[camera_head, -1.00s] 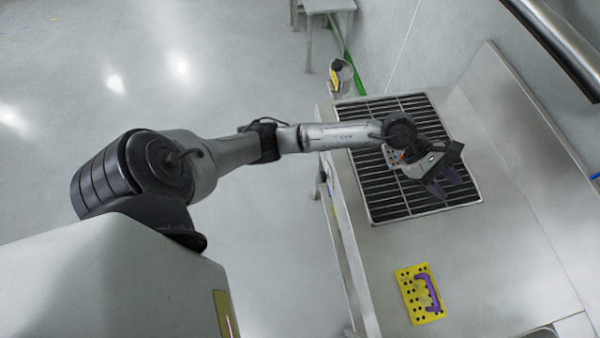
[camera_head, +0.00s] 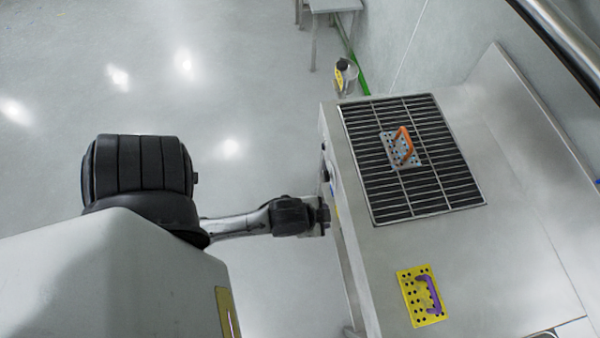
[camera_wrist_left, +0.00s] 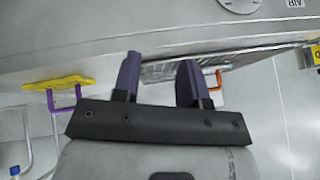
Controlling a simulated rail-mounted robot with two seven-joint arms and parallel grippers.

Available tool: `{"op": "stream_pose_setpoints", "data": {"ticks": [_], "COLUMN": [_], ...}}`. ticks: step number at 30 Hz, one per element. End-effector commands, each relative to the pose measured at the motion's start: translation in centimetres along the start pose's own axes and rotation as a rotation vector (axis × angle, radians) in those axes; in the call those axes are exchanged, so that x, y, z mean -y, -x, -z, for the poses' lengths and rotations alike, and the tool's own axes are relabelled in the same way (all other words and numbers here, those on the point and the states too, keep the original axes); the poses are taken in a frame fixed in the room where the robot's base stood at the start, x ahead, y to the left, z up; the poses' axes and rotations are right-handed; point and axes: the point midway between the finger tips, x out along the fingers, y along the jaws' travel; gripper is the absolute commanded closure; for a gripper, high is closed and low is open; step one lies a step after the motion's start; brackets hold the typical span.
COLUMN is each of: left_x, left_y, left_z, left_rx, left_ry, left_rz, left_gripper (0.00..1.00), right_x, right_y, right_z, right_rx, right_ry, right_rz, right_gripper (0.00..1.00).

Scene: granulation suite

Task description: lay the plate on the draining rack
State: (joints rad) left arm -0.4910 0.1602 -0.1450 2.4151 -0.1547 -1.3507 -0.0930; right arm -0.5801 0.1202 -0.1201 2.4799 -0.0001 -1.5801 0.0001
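A grey perforated plate (camera_head: 402,150) with an orange handle lies on the dark slatted draining rack (camera_head: 432,205), inside its frame. In the left wrist view only its orange handle (camera_wrist_left: 219,88) shows clearly. My left gripper (camera_wrist_left: 155,72) is open, with nothing between its two spread fingers. In the head view the left arm ends beside the counter's left edge, clear of the plate and rack, and the fingers cannot be made out. My right gripper is in neither view.
A yellow perforated plate (camera_head: 412,299) with a purple handle lies on the steel counter (camera_head: 490,265), in front of the rack. A small container with a yellow label (camera_head: 342,76) stands beyond the counter's far left corner. A wall panel rises along the right.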

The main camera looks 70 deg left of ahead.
Motion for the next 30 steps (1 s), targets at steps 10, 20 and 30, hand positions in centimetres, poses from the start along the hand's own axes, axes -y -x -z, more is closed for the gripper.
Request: {"op": "stream_pose_setpoints", "data": {"ticks": [10,20,30], "left_x": [-3.6,-3.6,-3.6], "left_y": [2.9,2.9,2.9], "left_z": [-5.3,-5.4,-5.4], "left_rx": [0.24,0.243,0.242], "left_ry": [0.158,0.159,0.157], "left_rz": [-0.184,-0.185,-0.184], "left_gripper": [0.6,0.6,0.6], "right_x": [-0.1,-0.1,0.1], "right_y": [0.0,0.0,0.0], "right_z": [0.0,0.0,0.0], "right_rx": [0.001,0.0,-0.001], "right_ry": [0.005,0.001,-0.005], "right_rz": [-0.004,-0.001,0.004], "right_gripper": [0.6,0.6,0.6]}}
